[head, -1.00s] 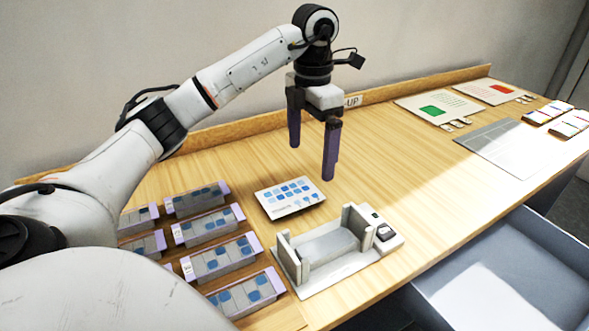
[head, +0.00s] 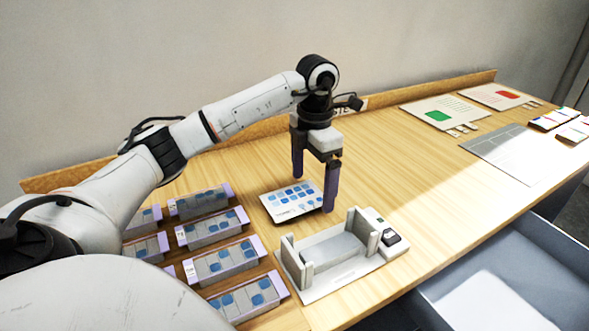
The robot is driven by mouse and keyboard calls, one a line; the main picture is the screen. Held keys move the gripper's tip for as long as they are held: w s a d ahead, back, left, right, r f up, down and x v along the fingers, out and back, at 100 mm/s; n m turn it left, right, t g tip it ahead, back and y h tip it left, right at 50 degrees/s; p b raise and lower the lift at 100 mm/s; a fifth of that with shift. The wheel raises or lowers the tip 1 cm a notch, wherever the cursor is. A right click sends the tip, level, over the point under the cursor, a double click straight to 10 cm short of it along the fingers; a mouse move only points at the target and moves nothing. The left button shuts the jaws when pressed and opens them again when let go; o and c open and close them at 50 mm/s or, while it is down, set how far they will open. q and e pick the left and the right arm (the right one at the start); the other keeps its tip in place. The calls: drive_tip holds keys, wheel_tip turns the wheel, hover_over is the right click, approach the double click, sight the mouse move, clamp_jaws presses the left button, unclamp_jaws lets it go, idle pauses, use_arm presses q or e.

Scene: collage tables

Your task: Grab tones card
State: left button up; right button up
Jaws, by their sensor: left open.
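The tones card (head: 291,201) is a white card with rows of blue squares. It lies on the wooden table in the middle of the head view, behind a grey device. My left gripper (head: 313,194) is open, its two dark purple fingers pointing down. One finger shows behind the card's far edge and the other at its right end, partly in front of the card. I cannot tell whether the fingers touch the card. My right gripper is not in view.
A grey cradle-like device (head: 333,247) stands just in front of the card. Several trays with blue tiles (head: 222,262) sit at the left. Sheets with a green patch (head: 438,116) and a red patch (head: 507,95) lie at the far right.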

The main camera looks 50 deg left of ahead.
use_arm(q)
drive_tip(key=shift+f, duration=0.25)
idle(0.3)
drive_tip(key=c, duration=1.1)
